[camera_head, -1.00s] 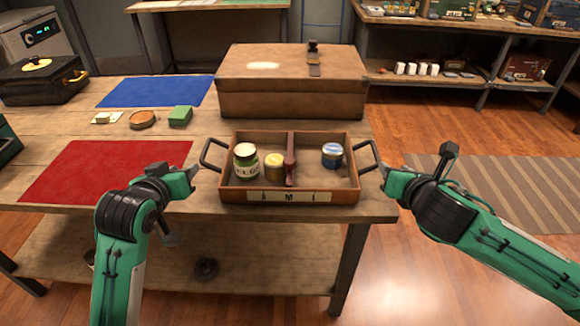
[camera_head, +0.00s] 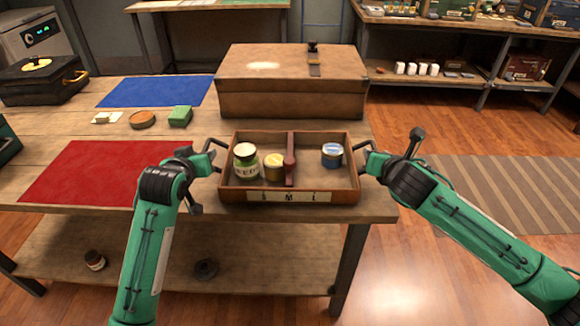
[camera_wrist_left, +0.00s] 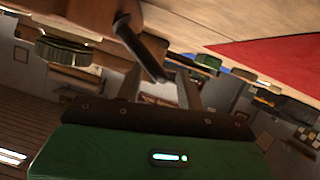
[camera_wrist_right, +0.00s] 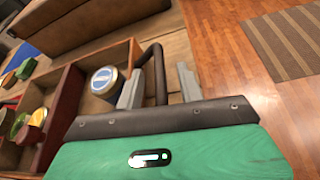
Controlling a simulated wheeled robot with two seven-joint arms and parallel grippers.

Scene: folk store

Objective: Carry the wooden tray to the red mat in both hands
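The wooden tray (camera_head: 340,192) sits on the front right of the wooden table, with a dark handle at each end. It holds a green-labelled jar (camera_head: 246,162), a yellow jar (camera_head: 274,168) and a blue-lidded tin (camera_head: 332,155); a dark red divider (camera_head: 290,160) stands between. The red mat (camera_head: 95,170) lies flat and empty to the left. My left gripper (camera_head: 215,157) is at the left handle; in the left wrist view the handle bar (camera_wrist_left: 140,48) lies between its parted fingers. My right gripper (camera_head: 366,160) is open, with the right handle (camera_wrist_right: 158,72) between its fingers.
A large brown case (camera_head: 290,85) stands right behind the tray. The table's front and right edges are close to the tray.

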